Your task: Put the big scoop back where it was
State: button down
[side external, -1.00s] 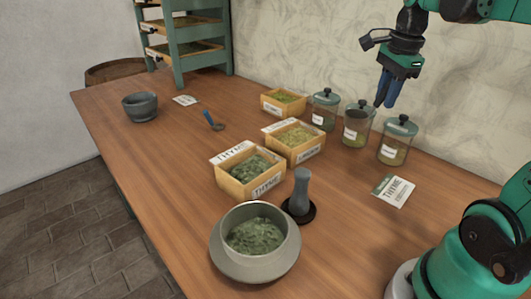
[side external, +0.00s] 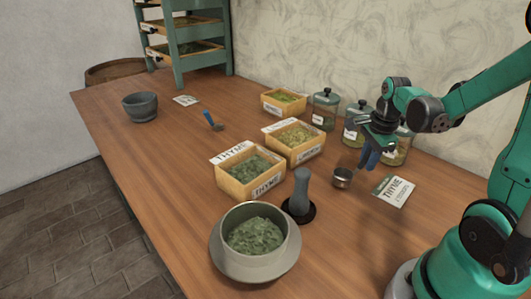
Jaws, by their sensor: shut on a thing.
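My gripper (side external: 371,152) is at the right, low over the table in front of the glass jars. It is shut on the big scoop, whose round steel cup (side external: 342,177) shows just left of the blue fingertips. The handle is mostly hidden by the fingers. I cannot tell whether the cup touches the table. A smaller scoop (side external: 214,122) with a blue handle lies on the table left of the wooden boxes.
A thyme card (side external: 394,190) lies right of the big scoop. A grey pestle (side external: 300,190) stands left of it, near a bowl of herbs (side external: 287,238). Several jars (side external: 325,112) and labelled boxes (side external: 252,187) stand close by. Clear table (side external: 160,165) lies at left.

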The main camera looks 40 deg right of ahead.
jog(key=shift+f, duration=0.4)
jog(key=c, duration=0.7)
grip_release()
jog(key=shift+f, duration=0.15)
notch_tip(320, 180, up, 12)
jog(key=s, duration=0.1)
jog(key=w+a+f+n+t, duration=0.1)
jog(key=a+n+t, duration=0.1)
jog(key=a+n, duration=0.4)
jog(key=w+a+f+n+t, duration=0.1)
jog(key=a+n, duration=0.4)
jog(key=n, duration=0.5)
jog(key=w+a+n+t, duration=0.1)
jog(key=a+n+t, duration=0.2)
jog(key=a+n, duration=0.3)
jog(key=shift+w+a+f+n+y, duration=0.3)
jog(key=shift+a+f+n, duration=0.1)
jog(key=shift+n, duration=0.5)
